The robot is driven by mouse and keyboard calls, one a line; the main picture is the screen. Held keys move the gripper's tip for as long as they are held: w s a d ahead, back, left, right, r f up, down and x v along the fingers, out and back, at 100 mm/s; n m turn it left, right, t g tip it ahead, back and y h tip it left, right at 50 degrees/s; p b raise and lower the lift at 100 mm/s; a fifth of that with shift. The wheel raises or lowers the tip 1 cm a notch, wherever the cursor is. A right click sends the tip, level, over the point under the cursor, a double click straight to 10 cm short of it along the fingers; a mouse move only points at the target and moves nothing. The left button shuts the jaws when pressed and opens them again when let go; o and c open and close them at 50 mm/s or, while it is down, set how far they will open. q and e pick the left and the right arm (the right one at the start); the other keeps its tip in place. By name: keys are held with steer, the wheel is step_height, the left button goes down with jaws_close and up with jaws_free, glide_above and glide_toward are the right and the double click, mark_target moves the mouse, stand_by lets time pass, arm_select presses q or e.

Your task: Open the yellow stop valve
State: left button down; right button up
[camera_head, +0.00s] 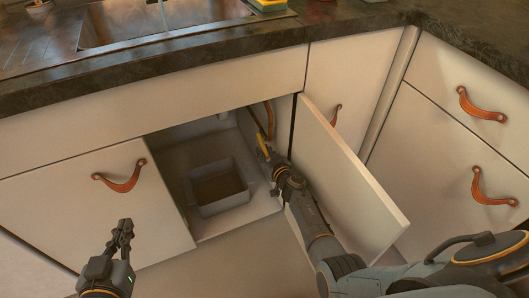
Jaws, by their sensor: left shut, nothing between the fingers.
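The yellow stop valve (262,139) shows as a small yellow piece inside the open cabinet under the sink, below a copper-coloured pipe (270,118). My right gripper (266,155) reaches into the cabinet and its tips are at the valve's lower end. Whether it grips the valve or only touches it is too small to tell, and the gripper hides part of the valve. My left gripper (123,225) is shut and empty, in front of the closed cabinet front at the left.
The open cabinet door (345,165) stands just right of my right arm. A grey open bin (218,188) sits on the cabinet floor to the left. The dark countertop (150,62) overhangs above. Orange leather pulls (122,178) stick out from the fronts.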

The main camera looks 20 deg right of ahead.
mark_target(268, 156)
steer(key=shift+o, duration=1.2)
steer(key=shift+s, duration=0.1)
steer(key=shift+s+d+r, duration=0.1)
steer(key=shift+s+d, duration=0.3)
steer(key=shift+s, duration=0.25)
steer(key=shift+s+a+r, duration=0.1)
steer(key=shift+s+a, duration=0.05)
steer(key=shift+s, duration=0.25)
steer(key=shift+s+a+r, duration=0.1)
steer(key=shift+s, duration=0.3)
steer(key=shift+s+a+r, duration=0.25)
steer(key=shift+s, duration=0.3)
steer(key=v, duration=0.7)
steer(key=shift+s+d, duration=0.15)
steer(key=shift+s, duration=0.25)
